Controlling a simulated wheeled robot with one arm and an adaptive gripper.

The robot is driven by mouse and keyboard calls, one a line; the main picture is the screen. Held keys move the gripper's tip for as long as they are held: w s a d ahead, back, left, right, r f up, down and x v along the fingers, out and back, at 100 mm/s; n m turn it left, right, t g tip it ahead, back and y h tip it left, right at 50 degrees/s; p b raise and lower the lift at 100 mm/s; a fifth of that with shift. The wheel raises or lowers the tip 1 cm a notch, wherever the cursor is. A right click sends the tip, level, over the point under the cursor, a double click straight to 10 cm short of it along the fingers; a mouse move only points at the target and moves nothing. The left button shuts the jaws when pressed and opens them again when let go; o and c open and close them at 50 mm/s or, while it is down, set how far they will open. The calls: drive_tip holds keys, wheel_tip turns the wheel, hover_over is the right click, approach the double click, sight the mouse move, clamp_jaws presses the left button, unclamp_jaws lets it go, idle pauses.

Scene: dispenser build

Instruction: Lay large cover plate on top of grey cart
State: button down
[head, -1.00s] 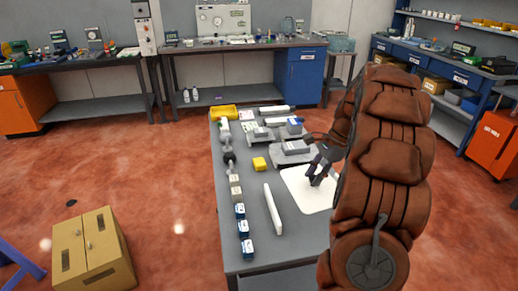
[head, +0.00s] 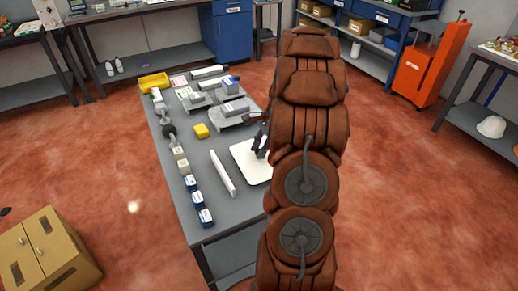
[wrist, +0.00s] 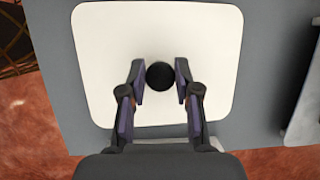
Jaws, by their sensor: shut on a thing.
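The large cover plate (head: 247,165) is a white, rounded square that lies flat at the right side of the grey table. In the wrist view the plate (wrist: 105,50) has a round black knob (wrist: 159,76) at its middle. My gripper (wrist: 160,73) is shut on this knob from both sides; in the head view my gripper (head: 261,145) is partly hidden by my arm. I cannot tell whether the plate touches the table. I cannot tell for sure which thing is the grey cart; a grey flat-based piece (head: 228,118) stands just behind the plate.
A wooden cabinet (head: 50,250) stands on the floor at left.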

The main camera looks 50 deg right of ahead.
drive_tip(key=shift+f, duration=0.65)
drive_tip(key=c, duration=0.8)
unclamp_jaws()
drive_tip(key=shift+f, duration=0.1)
drive_tip(key=shift+b+v, duration=1.8)
drive_tip(key=shift+v, duration=4.3)
